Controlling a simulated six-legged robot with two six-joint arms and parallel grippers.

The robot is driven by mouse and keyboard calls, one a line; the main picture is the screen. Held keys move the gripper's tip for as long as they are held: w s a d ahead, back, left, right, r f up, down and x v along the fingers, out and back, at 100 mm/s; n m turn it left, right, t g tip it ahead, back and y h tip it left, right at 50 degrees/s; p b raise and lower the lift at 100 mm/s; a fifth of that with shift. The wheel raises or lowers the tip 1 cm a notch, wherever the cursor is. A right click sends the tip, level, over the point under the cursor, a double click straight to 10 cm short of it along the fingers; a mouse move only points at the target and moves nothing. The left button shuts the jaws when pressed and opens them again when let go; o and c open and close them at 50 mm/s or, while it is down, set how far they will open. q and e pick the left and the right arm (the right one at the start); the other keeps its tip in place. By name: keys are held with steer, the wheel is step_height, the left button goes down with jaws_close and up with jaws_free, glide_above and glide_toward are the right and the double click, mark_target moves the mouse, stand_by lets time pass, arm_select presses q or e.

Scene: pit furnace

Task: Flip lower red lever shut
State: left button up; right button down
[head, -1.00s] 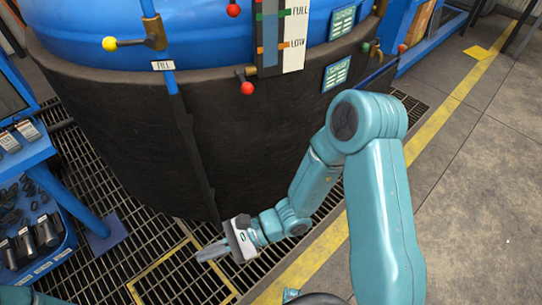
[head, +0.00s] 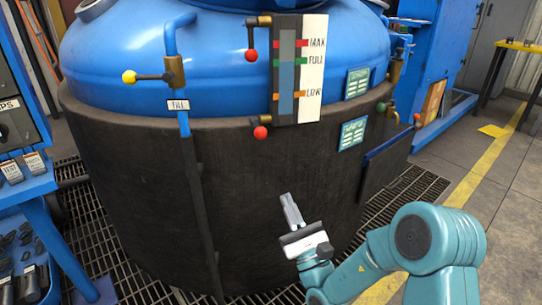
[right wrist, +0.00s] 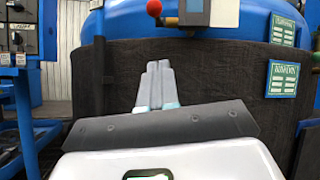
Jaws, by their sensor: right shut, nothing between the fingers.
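The lower red lever (head: 260,132) has a red ball knob and hangs from a brass valve at the bottom of the level gauge (head: 287,80) on the blue tank. My right gripper (head: 288,200) is shut and empty. It points up in front of the tank's black lower wall, below and a little right of the red knob, and apart from it. The right wrist view shows its closed fingers (right wrist: 156,82), with a red knob (right wrist: 154,7) at the top edge above them; I cannot tell which red lever that is. My left gripper is not in view.
An upper red lever (head: 251,55) hangs at the gauge's top. A yellow-knobbed lever (head: 129,77) sits on the fill pipe at left. A blue rack (head: 40,190) stands at far left. Open floor lies at right.

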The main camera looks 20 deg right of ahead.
steer(key=b, duration=0.2)
glide_toward(257, 126)
step_height(257, 126, down, 3)
steer(key=w, duration=0.2)
steer(key=r, duration=0.2)
steer(key=w+r, duration=0.1)
steer(key=r, duration=0.1)
